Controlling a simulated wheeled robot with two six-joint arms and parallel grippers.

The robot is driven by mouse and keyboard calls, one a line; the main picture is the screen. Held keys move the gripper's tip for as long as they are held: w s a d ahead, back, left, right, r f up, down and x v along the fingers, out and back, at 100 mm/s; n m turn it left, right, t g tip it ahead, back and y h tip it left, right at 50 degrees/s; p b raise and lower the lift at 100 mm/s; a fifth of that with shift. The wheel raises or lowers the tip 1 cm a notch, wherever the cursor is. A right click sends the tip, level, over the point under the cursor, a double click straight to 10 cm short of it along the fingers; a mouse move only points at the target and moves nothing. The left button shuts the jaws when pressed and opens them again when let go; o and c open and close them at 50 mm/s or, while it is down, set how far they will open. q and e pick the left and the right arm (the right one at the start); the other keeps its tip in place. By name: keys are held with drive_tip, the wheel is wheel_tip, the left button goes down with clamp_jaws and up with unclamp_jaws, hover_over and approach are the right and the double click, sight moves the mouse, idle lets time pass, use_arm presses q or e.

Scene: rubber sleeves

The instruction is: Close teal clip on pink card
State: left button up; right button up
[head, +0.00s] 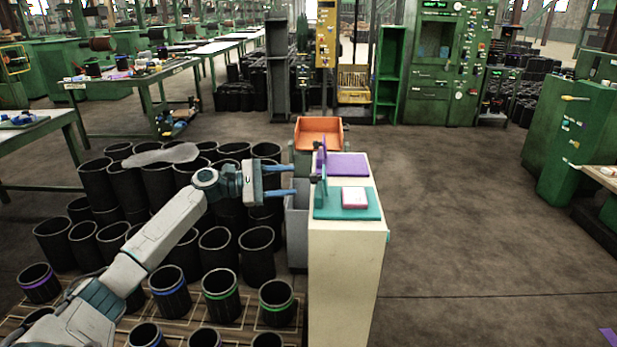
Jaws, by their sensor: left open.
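The teal clip (320,192) stands upright at the left edge of a teal board (333,212) on the narrow cream stand. The pink card (354,197) lies on the right part of that board, with pale paper on top of it. The upright part of the clip stands clear of the card to its left. My left gripper (291,180) is open, just left of the clip, with its two blue fingers pointing right at it. Nothing shows between the fingers. I cannot tell whether they touch the clip. My right gripper is out of view.
A purple board (348,165) with its own upright purple clip (320,155) lies behind the teal one. An orange bin (318,132) stands at the stand's far end. Several black sleeves (217,252) crowd the floor at left. Open floor (470,230) lies right of the cream stand (345,260).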

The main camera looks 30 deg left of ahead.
use_arm(q)
drive_tip(key=p+x, duration=0.1)
drive_tip(key=x, duration=0.5)
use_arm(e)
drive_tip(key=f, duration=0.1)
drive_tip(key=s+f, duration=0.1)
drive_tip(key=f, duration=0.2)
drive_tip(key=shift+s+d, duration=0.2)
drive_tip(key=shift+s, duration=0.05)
use_arm(q)
drive_tip(key=c, duration=1)
